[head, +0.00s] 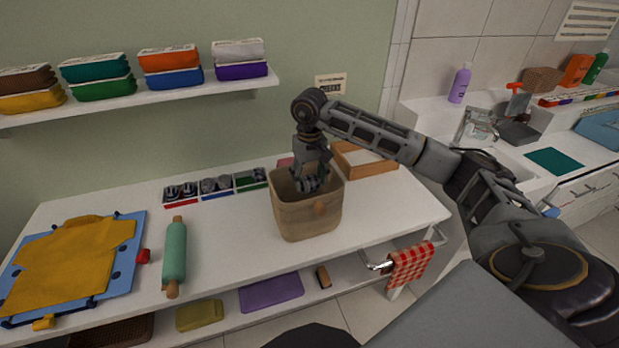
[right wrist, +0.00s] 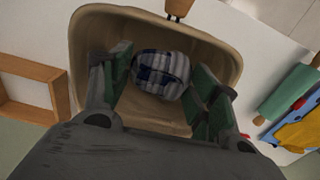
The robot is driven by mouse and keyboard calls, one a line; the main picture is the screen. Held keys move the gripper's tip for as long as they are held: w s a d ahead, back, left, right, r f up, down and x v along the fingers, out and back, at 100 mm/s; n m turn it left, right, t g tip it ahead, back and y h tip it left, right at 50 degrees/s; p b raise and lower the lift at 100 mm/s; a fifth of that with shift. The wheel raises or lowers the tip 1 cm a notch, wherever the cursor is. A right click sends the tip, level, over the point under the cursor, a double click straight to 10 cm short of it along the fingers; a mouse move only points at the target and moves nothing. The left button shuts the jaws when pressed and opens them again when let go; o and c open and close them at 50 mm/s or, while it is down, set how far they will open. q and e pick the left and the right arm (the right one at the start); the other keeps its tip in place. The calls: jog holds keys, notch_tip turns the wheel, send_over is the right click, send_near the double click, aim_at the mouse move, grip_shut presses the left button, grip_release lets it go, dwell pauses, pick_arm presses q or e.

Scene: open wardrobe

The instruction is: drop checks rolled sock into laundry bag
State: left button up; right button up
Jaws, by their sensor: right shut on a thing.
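The laundry bag (head: 308,216) is a tan, open-topped container on the white table in the head view. My right gripper (head: 310,184) points down into its mouth. In the right wrist view the checks rolled sock (right wrist: 161,74), blue, grey and white, sits between the green finger pads of the right gripper (right wrist: 160,82), which is shut on it. The bag's rim (right wrist: 236,62) surrounds the sock and fingers in that view. In the head view the sock is mostly hidden by the gripper and the bag wall. My left gripper is not in view.
A wooden tray (head: 365,160) stands right behind the bag. A divided organizer (head: 216,186) with rolled socks lies to its left. A green roller (head: 174,254) and a blue folding board (head: 125,250) with a yellow shirt (head: 70,265) lie further left. A checked cloth (head: 410,264) hangs at the right end.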

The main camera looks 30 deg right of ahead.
jog(key=shift+f, duration=0.3)
dwell(0.5)
jog(key=o, duration=0.9)
jog(key=shift+c, duration=0.2)
jog(key=shift+o, duration=0.4)
jog(key=shift+r+p, duration=2.05)
jog(key=shift+r, duration=2.5)
